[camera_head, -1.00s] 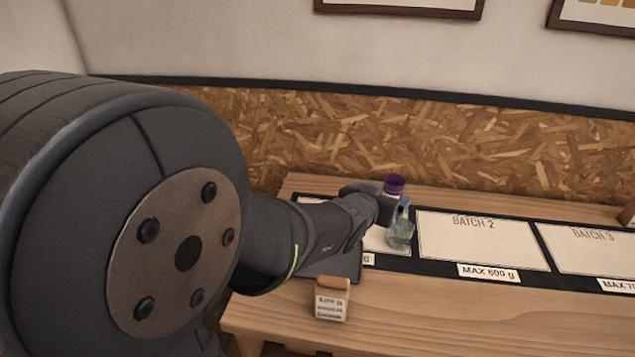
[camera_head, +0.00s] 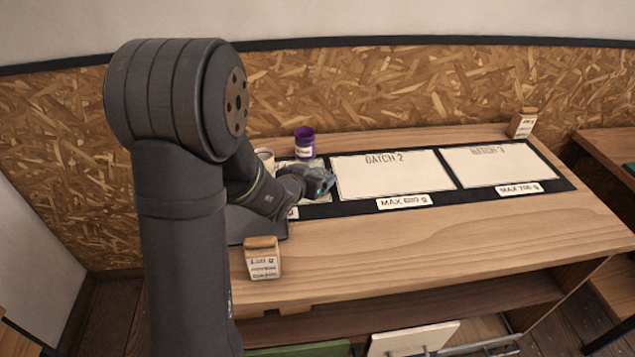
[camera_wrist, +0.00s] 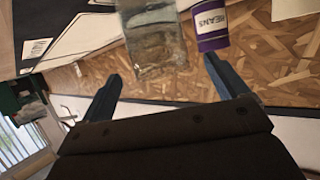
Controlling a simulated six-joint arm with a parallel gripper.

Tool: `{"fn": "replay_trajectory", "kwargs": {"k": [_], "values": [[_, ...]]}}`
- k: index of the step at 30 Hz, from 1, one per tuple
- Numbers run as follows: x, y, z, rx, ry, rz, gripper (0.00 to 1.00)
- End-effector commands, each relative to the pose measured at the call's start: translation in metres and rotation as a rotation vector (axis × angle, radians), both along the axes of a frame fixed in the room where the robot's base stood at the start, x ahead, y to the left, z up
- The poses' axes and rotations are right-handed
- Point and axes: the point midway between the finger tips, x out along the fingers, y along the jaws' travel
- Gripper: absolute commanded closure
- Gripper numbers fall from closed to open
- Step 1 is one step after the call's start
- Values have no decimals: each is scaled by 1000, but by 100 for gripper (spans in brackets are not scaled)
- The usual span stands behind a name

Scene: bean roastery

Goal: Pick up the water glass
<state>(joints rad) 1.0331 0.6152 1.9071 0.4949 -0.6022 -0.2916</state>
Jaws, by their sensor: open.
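The water glass (camera_wrist: 152,42) is clear and see-through. In the wrist view it shows just ahead of my fingertips and between their lines. In the head view my gripper (camera_head: 318,182) is low over the left end of the mat, and the glass is mostly hidden there by the gripper. In the wrist view my gripper (camera_wrist: 163,68) is open, with a dark finger on each side and nothing clasped. Whether either finger touches the glass cannot be told.
A pale mug (camera_head: 264,159) is partly behind my arm. A labelled jar (camera_head: 263,258) stands in front. The batch 2 panel (camera_head: 391,174) is bare.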

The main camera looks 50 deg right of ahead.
Motion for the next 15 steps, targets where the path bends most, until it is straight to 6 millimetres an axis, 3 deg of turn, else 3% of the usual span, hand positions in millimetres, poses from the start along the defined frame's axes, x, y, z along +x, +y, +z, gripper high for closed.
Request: {"fn": "replay_trajectory", "kwargs": {"k": [6, 15], "values": [[7, -31, -14, 1, -1, 0, 9], [10, -42, -18, 1, -1, 1, 9]]}}
